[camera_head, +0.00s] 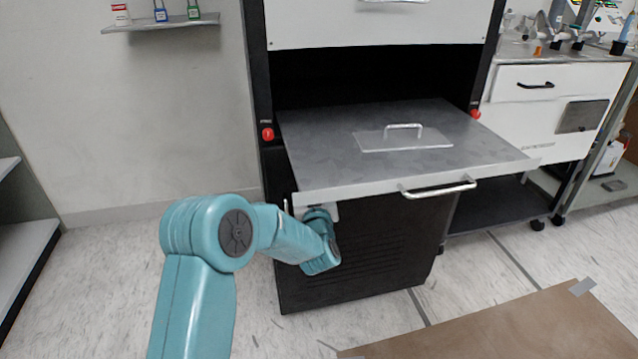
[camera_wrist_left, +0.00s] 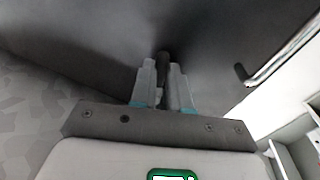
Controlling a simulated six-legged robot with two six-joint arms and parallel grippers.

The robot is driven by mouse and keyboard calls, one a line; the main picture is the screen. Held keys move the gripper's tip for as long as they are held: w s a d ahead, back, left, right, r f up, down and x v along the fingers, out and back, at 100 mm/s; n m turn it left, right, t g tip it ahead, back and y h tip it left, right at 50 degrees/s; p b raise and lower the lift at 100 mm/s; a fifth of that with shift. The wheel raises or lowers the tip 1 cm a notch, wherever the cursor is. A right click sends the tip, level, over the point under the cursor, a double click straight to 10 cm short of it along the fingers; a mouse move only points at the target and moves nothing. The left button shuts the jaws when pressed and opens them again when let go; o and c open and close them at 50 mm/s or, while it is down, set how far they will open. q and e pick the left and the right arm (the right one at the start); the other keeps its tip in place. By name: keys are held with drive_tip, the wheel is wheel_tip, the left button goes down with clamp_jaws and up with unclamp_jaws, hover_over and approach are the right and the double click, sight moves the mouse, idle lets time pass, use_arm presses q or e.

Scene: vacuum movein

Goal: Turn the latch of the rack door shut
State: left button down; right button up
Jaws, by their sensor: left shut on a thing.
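The black rack (camera_head: 375,85) stands in the middle of the head view. A grey panel with a white front edge (camera_head: 400,188) and a bar handle (camera_head: 438,188) sticks out level from it. My left arm reaches in from the lower left, and its wrist is below the panel's front left corner. In the head view the fingers are hidden under the panel. In the left wrist view my left gripper (camera_wrist_left: 163,72) is shut on a short dark piece, which appears to be the latch (camera_wrist_left: 163,57). Its turn angle is unclear. My right gripper is not in view.
A small clear plate with a handle (camera_head: 403,138) lies on the panel. Red knobs (camera_head: 267,134) sit on the rack posts. A white drawer bench (camera_head: 550,90) stands at the right. A brown mat (camera_head: 520,330) lies on the floor; the floor at left is clear.

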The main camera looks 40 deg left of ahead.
use_arm(q)
drive_tip(key=shift+s+a+m+p, duration=0.15)
drive_tip(key=shift+m+p, duration=0.05)
drive_tip(key=shift+m, duration=0.35)
drive_tip(key=shift+s+a+m+p, duration=0.1)
drive_tip(key=shift+s+m+p, duration=0.1)
drive_tip(key=shift+m, duration=0.35)
drive_tip(key=shift+h, duration=0.3)
drive_tip(key=c, duration=1.1)
unclamp_jaws()
drive_tip(key=p+v, duration=0.2)
drive_tip(key=v, duration=1.4)
